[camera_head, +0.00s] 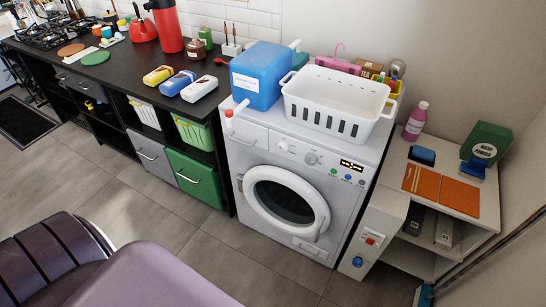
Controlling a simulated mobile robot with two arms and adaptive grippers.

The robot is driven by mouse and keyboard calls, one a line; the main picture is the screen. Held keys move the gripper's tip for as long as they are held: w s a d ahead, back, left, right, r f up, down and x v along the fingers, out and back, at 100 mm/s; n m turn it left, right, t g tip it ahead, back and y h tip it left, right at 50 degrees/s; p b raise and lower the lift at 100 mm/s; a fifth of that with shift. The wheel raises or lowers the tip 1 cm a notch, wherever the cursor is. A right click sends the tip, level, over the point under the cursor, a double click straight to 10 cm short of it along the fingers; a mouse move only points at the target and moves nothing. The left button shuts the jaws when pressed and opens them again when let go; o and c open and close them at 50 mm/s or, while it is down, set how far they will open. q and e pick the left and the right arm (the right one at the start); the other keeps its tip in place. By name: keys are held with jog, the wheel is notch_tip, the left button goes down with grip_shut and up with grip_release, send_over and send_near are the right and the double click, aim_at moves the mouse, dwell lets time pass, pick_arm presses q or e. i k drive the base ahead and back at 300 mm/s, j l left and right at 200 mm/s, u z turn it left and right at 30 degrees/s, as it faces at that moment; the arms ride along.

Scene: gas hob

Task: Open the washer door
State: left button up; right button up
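The white front-loading washer (252,165) stands at the right end of the dark counter. Its round door (254,211) has a thick white ring around dark glass and looks shut against the front. A light handle piece (320,226) shows at the right side of the ring. Knobs, small coloured buttons and a display (352,166) sit on the panel above the door. Neither of my grippers is in view.
A blue jug (258,80) and a white basket (335,98) stand on the washer. A low white shelf unit (398,205) stands close on its right. A green drawer (195,180) is on its left. The tiled floor (190,245) in front is clear.

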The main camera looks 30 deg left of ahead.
aim_at(247, 183)
jog(key=u, duration=0.85)
